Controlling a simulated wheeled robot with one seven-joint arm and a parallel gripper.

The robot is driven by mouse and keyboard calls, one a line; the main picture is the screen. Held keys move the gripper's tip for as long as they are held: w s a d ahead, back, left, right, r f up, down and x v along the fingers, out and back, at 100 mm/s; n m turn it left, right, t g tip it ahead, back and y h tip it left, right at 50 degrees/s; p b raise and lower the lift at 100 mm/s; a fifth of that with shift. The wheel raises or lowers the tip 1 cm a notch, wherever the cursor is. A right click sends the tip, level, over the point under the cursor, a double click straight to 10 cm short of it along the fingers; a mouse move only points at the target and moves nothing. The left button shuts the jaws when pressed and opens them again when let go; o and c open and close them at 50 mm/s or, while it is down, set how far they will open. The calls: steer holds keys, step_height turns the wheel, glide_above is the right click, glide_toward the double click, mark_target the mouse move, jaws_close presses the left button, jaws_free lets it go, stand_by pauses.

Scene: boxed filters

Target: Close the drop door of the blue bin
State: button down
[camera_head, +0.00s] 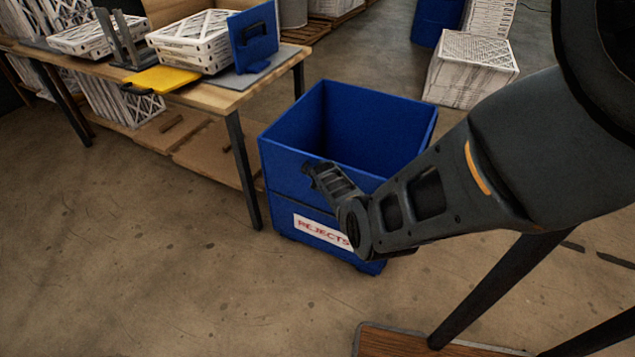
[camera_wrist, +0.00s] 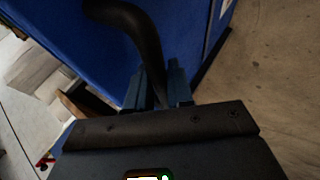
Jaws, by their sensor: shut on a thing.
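The blue bin (camera_head: 278,180) stands on the floor with its top open and a white "REJECTS" label (camera_head: 318,230) low on its front. Its drop door (camera_head: 285,165), the upper front panel, looks upright above a seam in the front wall. I cannot tell whether it sits fully flush. My gripper (camera_head: 318,176) is at the front of this panel and hides part of it. In the wrist view, my gripper (camera_wrist: 160,88) is shut on a dark curved handle (camera_wrist: 145,38) in front of the blue panel (camera_wrist: 70,35).
A wooden workbench (camera_head: 215,97) stands left of the bin, with boxed filters (camera_head: 190,55), a yellow piece (camera_head: 160,79) and a small upright blue panel (camera_head: 252,40). White boxes (camera_head: 470,70) stand behind. The floor in front and to the left is clear.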

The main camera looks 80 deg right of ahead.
steer(key=shift+s+d, duration=0.15)
steer(key=shift+d, duration=0.05)
steer(key=c, duration=1.1)
jaws_free()
steer(key=shift+d+r, duration=0.1)
steer(key=shift+a+r+p, duration=0.4)
steer(key=shift+r+p, duration=0.05)
steer(key=shift+r, duration=0.05)
steer(key=p+v, duration=0.2)
steer(key=v, duration=0.4)
steer(key=shift+a, duration=0.4)
steer(key=shift+s, duration=0.15)
